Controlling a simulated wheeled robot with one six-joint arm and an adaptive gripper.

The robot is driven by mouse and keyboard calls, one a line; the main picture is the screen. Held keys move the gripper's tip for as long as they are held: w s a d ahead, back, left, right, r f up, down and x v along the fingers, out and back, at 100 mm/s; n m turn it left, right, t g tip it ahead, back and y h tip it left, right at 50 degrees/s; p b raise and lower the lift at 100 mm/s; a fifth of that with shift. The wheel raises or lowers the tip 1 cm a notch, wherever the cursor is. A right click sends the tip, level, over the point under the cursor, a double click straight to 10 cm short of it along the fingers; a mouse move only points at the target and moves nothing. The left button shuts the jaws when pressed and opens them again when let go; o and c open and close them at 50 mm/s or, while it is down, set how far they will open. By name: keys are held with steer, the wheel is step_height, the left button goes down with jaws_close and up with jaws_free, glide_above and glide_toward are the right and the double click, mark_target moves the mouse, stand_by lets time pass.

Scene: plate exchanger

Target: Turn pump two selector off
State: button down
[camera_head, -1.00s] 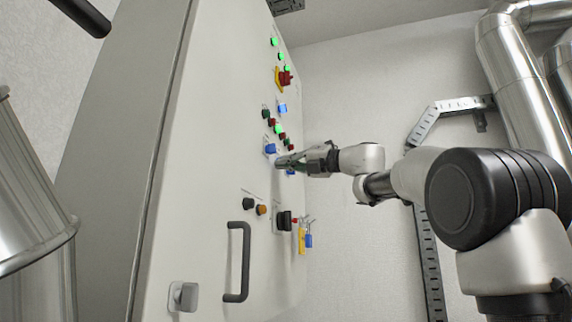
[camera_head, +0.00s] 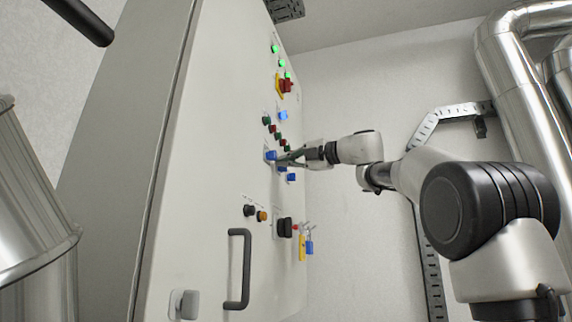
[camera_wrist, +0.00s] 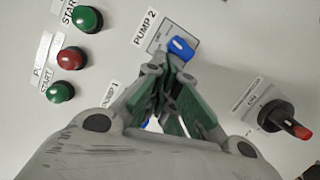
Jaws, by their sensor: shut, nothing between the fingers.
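The pump two selector is a blue knob (camera_wrist: 181,48) on a square plate beside the PUMP 2 label (camera_wrist: 150,28) in the wrist view. It looks turned at a slant. My gripper (camera_wrist: 172,72) is shut and empty, its fingertips right at the knob's lower edge; I cannot tell whether they touch it. In the head view my gripper (camera_head: 281,160) is at the panel among several blue knobs, and I cannot tell surely which one is pump two's. Another blue knob is mostly hidden behind my fingers in the wrist view.
Green and red buttons (camera_wrist: 68,58) lie left of my gripper. A black rotary switch with a red tip (camera_wrist: 285,120) lies to its right. A cabinet door handle (camera_head: 238,268) projects below. Metal pipes (camera_head: 515,75) stand at the right.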

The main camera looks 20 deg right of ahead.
steer(key=shift+w+d+r, duration=0.2)
steer(key=shift+w+r, duration=0.05)
steer(key=shift+w, duration=0.05)
stand_by(0.7)
